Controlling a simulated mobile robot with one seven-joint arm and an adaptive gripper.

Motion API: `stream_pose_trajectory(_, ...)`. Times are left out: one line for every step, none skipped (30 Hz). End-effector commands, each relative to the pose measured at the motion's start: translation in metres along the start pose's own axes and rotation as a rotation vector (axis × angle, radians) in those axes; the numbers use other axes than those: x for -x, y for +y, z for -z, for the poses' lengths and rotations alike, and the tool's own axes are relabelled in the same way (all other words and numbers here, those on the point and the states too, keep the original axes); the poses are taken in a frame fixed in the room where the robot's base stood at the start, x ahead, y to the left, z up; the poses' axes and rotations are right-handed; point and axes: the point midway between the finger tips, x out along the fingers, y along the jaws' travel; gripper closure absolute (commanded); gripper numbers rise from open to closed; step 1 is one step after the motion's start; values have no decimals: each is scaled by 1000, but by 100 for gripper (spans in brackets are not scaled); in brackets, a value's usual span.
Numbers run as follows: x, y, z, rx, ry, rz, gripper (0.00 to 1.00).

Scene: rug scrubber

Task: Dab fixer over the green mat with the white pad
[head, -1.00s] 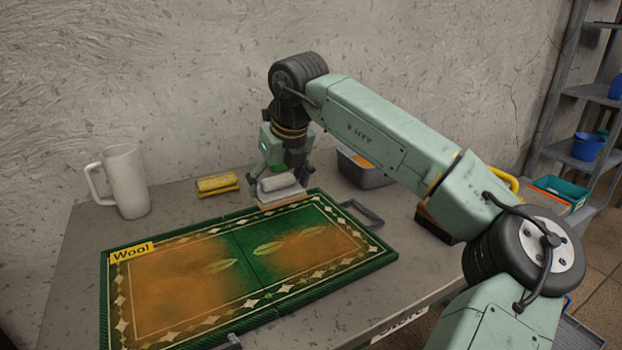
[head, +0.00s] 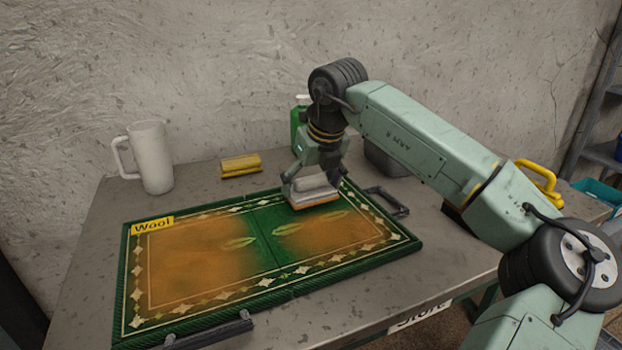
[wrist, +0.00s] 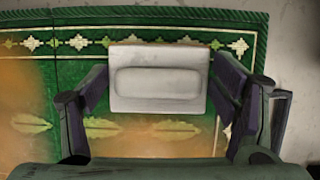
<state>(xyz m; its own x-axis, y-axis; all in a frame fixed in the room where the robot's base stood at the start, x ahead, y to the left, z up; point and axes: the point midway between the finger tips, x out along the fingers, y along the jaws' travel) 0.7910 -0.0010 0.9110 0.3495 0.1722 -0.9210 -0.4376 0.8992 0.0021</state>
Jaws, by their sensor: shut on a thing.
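The green mat (head: 262,222) lies on the table with a patterned border, large orange-brown stains and a yellow "Wool" label at its back left corner. My gripper (head: 315,186) is shut on the white pad (head: 314,195), which has a pale handle block on top and an orange-tan underside edge. The pad is at the mat's back edge, right of the middle. In the wrist view the white pad (wrist: 158,90) sits between my two fingers, over the border and the green strip. I cannot tell whether its underside touches the mat.
A white mug (head: 152,158) and a yellow block (head: 240,165) stand behind the mat. A green bottle (head: 297,125) is partly hidden behind my gripper, and a grey bin (head: 385,160) behind my arm. Dark handles lie at the mat's right end (head: 392,203) and front edge (head: 210,336).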

Motion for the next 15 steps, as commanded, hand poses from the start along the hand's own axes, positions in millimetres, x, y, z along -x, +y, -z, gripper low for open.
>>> stream_pose_trajectory(1, 0, 0, 0, 0, 0, 56)
stream_pose_trajectory(1, 0, 0, 0, 0, 0, 56)
stream_pose_trajectory(1, 0, 0, 0, 0, 0, 56)
stream_pose_trajectory(1, 0, 0, 0, 0, 0, 56)
stream_pose_trajectory(1, 0, 0, 0, 0, 0, 56)
stream_pose_trajectory(1, 0, 0, 0, 0, 0, 56)
stream_pose_trajectory(1, 0, 0, 0, 0, 0, 56)
stream_pose_trajectory(1, 0, 0, 0, 0, 0, 56)
stream_pose_trajectory(0, 0, 0, 0, 0, 0, 56)
stream_pose_trajectory(0, 0, 0, 0, 0, 0, 56)
stream_pose_trajectory(0, 0, 0, 0, 0, 0, 56)
stream_pose_trajectory(-1, 0, 0, 0, 0, 0, 56)
stream_pose_trajectory(-2, 0, 1, 0, 0, 0, 56)
stream_pose_trajectory(-2, 0, 1, 0, 0, 0, 56)
stream_pose_trajectory(-4, 0, 2, 0, 0, 0, 56)
